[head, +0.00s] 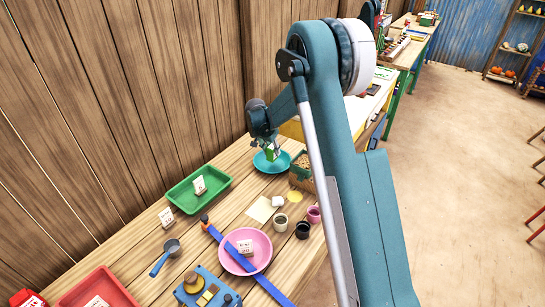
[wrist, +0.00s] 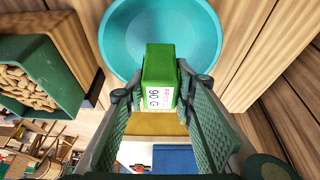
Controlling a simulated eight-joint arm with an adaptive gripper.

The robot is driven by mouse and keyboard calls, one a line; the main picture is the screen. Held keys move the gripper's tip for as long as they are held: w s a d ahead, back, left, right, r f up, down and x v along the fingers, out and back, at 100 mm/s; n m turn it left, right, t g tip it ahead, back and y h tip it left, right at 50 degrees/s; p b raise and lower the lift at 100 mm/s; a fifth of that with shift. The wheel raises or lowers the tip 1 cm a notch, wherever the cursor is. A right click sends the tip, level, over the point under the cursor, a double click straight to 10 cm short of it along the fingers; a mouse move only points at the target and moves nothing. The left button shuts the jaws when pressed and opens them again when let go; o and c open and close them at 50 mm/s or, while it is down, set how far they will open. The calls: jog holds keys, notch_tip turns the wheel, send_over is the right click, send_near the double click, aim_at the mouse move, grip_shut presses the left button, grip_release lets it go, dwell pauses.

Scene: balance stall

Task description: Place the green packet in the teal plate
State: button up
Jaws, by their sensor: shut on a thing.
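The green packet (wrist: 159,66) has a white label reading "90 G" and sits between the two fingers of my gripper (wrist: 160,92), which is shut on it. In the head view the packet (head: 272,153) shows below my gripper (head: 270,145), over the teal plate (head: 265,166). In the wrist view the teal plate (wrist: 116,45) lies behind the packet, which overlaps its near part. I cannot tell whether the packet touches the plate.
A green crate of brown pieces (head: 302,183) stands right beside the plate. A green tray (head: 180,196), a pink plate (head: 262,240), small cups (head: 281,222) and a blue balance beam (head: 215,236) lie nearer. The wooden wall (head: 190,70) runs close on the left.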

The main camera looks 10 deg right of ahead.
aim_at(273, 155)
jog(key=shift+f, duration=0.1)
jog(key=shift+f, duration=1.8)
jog(key=shift+f, duration=0.1)
jog(key=o, duration=0.9)
jog(key=shift+p+v, duration=0.3)
jog(key=shift+v, duration=5.85)
